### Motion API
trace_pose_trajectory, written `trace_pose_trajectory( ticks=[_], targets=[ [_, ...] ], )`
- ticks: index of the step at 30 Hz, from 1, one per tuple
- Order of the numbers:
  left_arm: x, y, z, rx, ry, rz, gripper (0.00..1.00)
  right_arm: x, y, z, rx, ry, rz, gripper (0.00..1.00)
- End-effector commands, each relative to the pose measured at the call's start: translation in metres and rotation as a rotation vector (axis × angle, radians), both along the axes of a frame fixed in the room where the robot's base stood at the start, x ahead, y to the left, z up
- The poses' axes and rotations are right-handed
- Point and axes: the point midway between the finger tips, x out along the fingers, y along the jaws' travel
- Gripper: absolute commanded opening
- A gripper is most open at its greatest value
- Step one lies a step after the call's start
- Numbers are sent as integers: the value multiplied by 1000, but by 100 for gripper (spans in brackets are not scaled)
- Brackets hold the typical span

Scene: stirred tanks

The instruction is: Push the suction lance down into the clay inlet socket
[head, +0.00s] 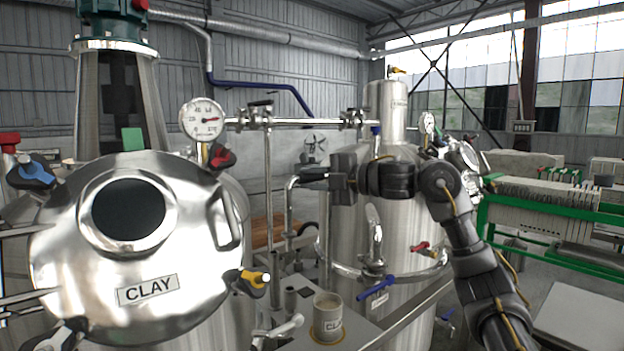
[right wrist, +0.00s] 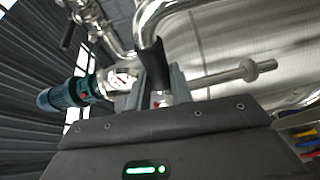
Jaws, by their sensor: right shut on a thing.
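My right gripper (head: 318,174) is shut on the dark grip of the suction lance, a bent steel pipe (head: 290,192) that runs down from the jaws in the head view. In the right wrist view, the gripper's two fingers (right wrist: 162,88) close around the dark grip, and the bright bent pipe (right wrist: 165,14) curves above them. Short upright steel tubes (head: 290,299) stand below the lance; I cannot read a label on them or tell whether the lance touches one. A beige cup-like piece (head: 328,318) with a partly readable "CLA" label stands beside them. My left gripper is out of view.
A steel tank lid (head: 185,240) labelled CLAY, with clamps around it, fills the left. A second steel tank (head: 400,225) stands close behind my right arm, with a blue-handled valve (head: 376,287). A pipe with a gauge (head: 202,119) crosses above the gripper.

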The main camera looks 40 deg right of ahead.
Motion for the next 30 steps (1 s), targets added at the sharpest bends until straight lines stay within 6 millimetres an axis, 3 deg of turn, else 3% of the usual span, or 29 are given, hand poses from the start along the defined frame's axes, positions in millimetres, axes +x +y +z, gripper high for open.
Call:
trace_pose_trajectory(
  ticks=[30],
  targets=[
    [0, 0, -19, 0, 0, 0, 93, 0, 0, -23, 0, -2, 0, 0]
  ],
)
